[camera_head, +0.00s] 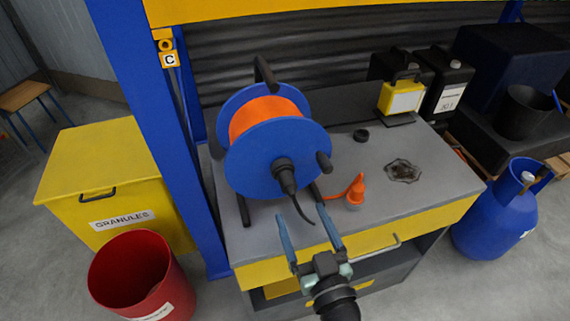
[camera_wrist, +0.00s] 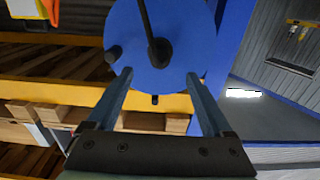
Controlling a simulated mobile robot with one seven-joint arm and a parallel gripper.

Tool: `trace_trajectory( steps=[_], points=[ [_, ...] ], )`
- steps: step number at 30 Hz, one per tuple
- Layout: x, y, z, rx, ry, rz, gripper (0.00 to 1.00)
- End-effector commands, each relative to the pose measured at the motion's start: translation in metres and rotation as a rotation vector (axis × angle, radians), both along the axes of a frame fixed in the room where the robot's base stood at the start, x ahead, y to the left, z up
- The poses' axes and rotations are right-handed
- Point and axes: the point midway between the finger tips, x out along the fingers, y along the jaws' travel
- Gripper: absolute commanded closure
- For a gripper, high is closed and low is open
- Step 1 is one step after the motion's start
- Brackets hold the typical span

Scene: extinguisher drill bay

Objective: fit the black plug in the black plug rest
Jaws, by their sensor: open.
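A blue cable reel (camera_head: 262,165) with orange cable stands on the grey bench. A black plug-like piece (camera_head: 286,178) is at the front of the reel's hub, with a short black lead hanging down from it. I cannot tell whether it is the black plug or how it is seated. My gripper (camera_head: 301,212) is open and empty before the bench, below the reel front. In the wrist view, the reel's blue disc (camera_wrist: 185,55) lies beyond the open fingers (camera_wrist: 158,75).
Black and yellow canisters (camera_head: 401,97) stand at the back right. A blue post (camera_head: 150,120) rises left of the bench. The bench's right front is clear.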

Motion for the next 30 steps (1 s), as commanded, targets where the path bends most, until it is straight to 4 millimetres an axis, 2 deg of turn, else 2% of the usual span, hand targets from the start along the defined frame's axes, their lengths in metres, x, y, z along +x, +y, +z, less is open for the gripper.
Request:
trace_trajectory(
  steps=[14, 30],
  points=[
    [0.005, 0.002, 0.000, 0.001, 0.000, 0.000, 0.15],
    [0.071, 0.024, -0.003, -0.001, -0.003, 0.001, 0.15]
  ],
)
